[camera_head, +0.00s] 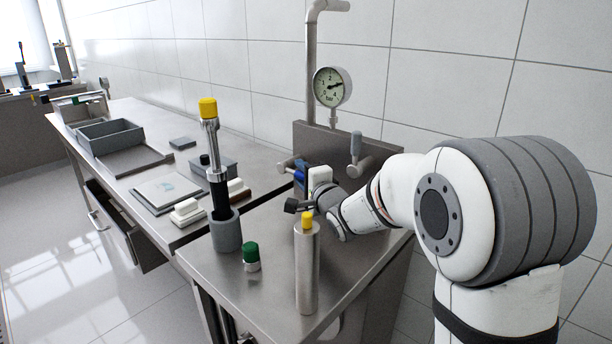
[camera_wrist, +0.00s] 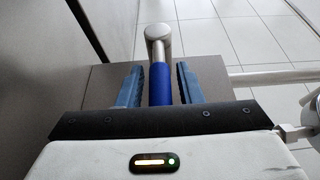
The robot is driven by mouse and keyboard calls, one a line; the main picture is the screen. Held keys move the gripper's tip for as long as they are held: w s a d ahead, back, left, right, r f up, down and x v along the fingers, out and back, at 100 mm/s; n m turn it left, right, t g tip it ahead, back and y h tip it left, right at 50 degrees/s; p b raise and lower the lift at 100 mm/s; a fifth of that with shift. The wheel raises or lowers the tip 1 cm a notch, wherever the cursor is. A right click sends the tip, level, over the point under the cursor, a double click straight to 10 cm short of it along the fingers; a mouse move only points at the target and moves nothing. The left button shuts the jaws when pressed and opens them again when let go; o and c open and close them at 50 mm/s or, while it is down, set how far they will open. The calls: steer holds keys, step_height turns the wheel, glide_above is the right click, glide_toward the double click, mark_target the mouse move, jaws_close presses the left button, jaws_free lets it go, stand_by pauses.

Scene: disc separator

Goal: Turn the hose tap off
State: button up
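The hose tap's handle has a blue sleeve (camera_wrist: 160,86) and a metal stem ending in a rounded metal end (camera_wrist: 158,34) in the wrist view. My gripper (camera_wrist: 160,82) is open, with one blue finger on each side of the sleeve. My wrist hides much of the tap there.
A second fitting with an upright grey lever (camera_head: 356,146) is right of my gripper, below a pressure gauge (camera_head: 332,87). A steel cylinder with a yellow top (camera_head: 307,265), a green-capped jar (camera_head: 251,257) and a tool in a grey holder (camera_head: 226,235) stand in front.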

jaws_close()
